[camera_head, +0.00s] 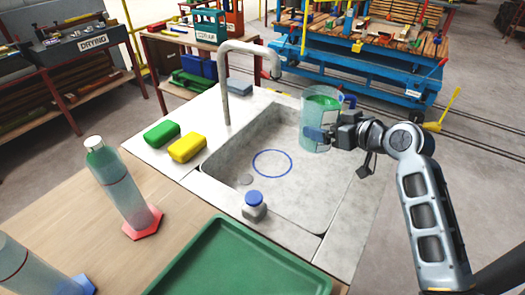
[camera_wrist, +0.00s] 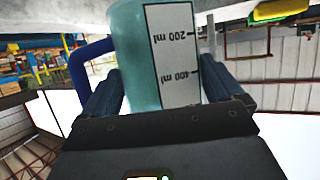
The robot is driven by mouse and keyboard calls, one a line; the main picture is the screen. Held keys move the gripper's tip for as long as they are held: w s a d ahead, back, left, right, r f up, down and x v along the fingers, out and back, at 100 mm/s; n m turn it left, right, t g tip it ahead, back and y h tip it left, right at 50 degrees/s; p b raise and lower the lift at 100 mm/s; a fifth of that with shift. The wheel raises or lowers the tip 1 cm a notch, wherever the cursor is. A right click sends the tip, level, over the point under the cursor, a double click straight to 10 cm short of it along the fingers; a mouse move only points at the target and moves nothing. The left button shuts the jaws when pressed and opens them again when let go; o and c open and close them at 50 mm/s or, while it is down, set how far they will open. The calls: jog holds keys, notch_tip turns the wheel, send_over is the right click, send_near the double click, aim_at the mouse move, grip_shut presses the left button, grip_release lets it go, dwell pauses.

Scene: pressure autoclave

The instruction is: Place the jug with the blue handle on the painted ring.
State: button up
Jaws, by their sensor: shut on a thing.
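The jug (camera_head: 313,122) is a clear greenish cylinder with a blue handle (camera_head: 349,101) on its right side. My gripper (camera_head: 318,134) is shut on the jug's body and holds it upright over the back right part of the sink. In the wrist view the jug (camera_wrist: 137,45) stands between the two fingers (camera_wrist: 155,95), with its white scale and the blue handle (camera_wrist: 85,65) showing. The painted ring (camera_head: 272,151) is a thin blue circle on the sink's floor, empty, to the left of and nearer than the jug.
A tall tap (camera_head: 226,88) arches over the sink's back left. Green (camera_head: 161,134) and yellow (camera_head: 188,147) sponges lie on the left rim. A bottle (camera_head: 122,185) and a green tray (camera_head: 240,262) are on the wooden counter.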

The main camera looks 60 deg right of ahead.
jog(key=shift+w+a+f+p, duration=0.3)
jog(key=shift+w+a+f, duration=0.15)
jog(key=shift+w+f, duration=1.4)
jog(key=shift+w+a+f+p, duration=0.35)
jog(key=shift+w+a+f, duration=0.1)
jog(key=shift+w+f, duration=1.45)
jog(key=shift+w+a+f+p, duration=0.3)
jog(key=shift+w+a+f, duration=0.15)
jog(key=shift+w+f, duration=1.4)
jog(key=shift+w+r, duration=0.1)
jog(key=o, duration=0.7)
jog(key=shift+o, duration=0.2)
jog(key=shift+r, duration=0.2)
jog(key=b+v, duration=0.1)
jog(key=v, duration=0.6)
jog(key=shift+s, duration=0.25)
